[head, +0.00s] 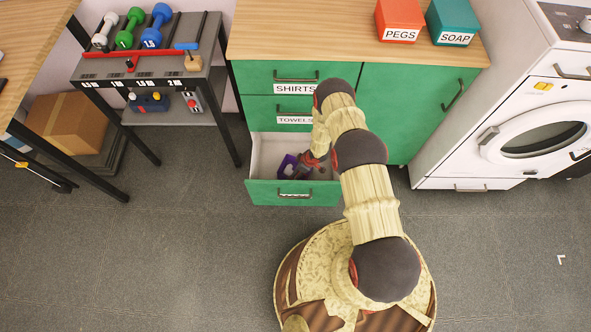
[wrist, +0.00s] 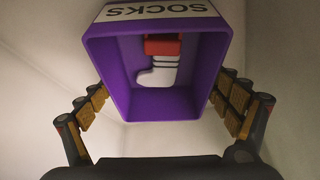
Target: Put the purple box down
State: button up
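The purple box (wrist: 165,103) fills the upper middle of the wrist view, with its open side facing the camera and a white label reading SOCKS. A white and red sock-like shape shows inside it. My gripper (wrist: 160,105) has one finger along each side of the box, and the finger pads meet its side walls. In the head view the purple box (head: 287,166) is partly hidden by my gripper (head: 297,166), inside the open bottom drawer (head: 257,194) of the green cabinet. Whether the box touches the drawer floor cannot be told.
White drawer walls surround my gripper closely. The shirts drawer (head: 279,76) and towels drawer (head: 277,114) above are shut. An orange pegs box (head: 400,16) and a teal soap box (head: 453,18) stand on the cabinet top. A washing machine (head: 530,120) stands right.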

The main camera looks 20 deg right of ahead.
jog(key=shift+o, duration=1.2)
jog(key=shift+r, duration=0.3)
jog(key=p+v, duration=0.4)
jog(key=v, duration=0.7)
jog(key=shift+s+d+r+p, duration=0.2)
jog(key=shift+r+p, duration=0.1)
jog(key=shift+p, duration=0.1)
